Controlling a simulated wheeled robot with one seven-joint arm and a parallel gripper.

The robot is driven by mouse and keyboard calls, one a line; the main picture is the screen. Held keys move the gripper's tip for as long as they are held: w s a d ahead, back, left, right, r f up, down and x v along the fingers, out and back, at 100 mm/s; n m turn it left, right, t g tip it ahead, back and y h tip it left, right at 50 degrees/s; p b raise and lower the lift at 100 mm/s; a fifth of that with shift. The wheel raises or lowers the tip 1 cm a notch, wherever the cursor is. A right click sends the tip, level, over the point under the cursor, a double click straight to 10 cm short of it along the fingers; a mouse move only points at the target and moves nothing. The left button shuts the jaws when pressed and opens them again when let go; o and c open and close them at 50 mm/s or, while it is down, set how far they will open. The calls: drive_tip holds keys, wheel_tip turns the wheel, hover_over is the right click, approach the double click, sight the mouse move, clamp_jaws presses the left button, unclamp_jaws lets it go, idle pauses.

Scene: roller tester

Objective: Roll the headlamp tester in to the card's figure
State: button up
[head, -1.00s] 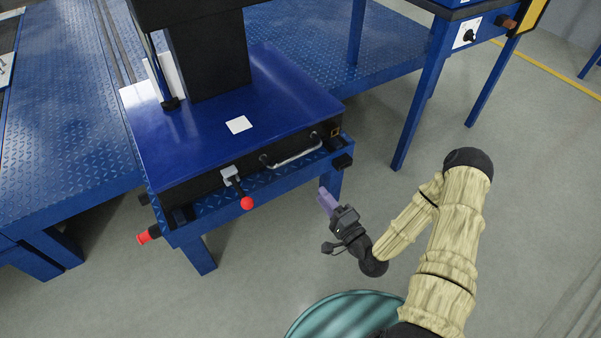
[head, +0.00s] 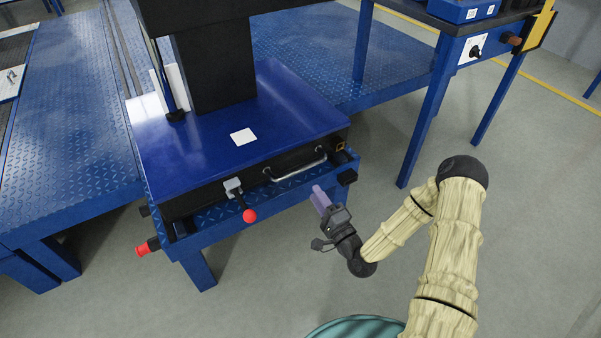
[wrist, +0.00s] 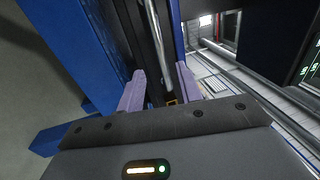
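The headlamp tester has a glossy blue base (head: 210,140) with a black column (head: 215,65) rising from it. A silver bar handle (head: 298,172) is on its dark front face. A lever with a red ball (head: 249,215) hangs left of the handle. A blank-looking white square (head: 243,136) lies on the base top; no figure is readable. In the wrist view my gripper (wrist: 160,85) is open, and the silver handle (wrist: 158,45) shows beyond the gap between the fingers.
The tester stands on a blue frame (head: 200,270) with a red-ended knob (head: 144,250) at its left. A blue ribbed platform (head: 70,130) lies left and behind. A blue-legged bench (head: 430,110) stands right. Grey floor is open in front.

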sight(300, 170)
drive_tip(key=b+x, duration=0.3)
drive_tip(key=x, duration=0.7)
drive_tip(key=shift+w+a+r, duration=0.1)
drive_tip(key=shift+w+a, duration=0.15)
clamp_jaws()
drive_tip(key=shift+d, duration=0.2)
drive_tip(key=shift+a, duration=0.1)
drive_tip(key=shift+w, duration=0.1)
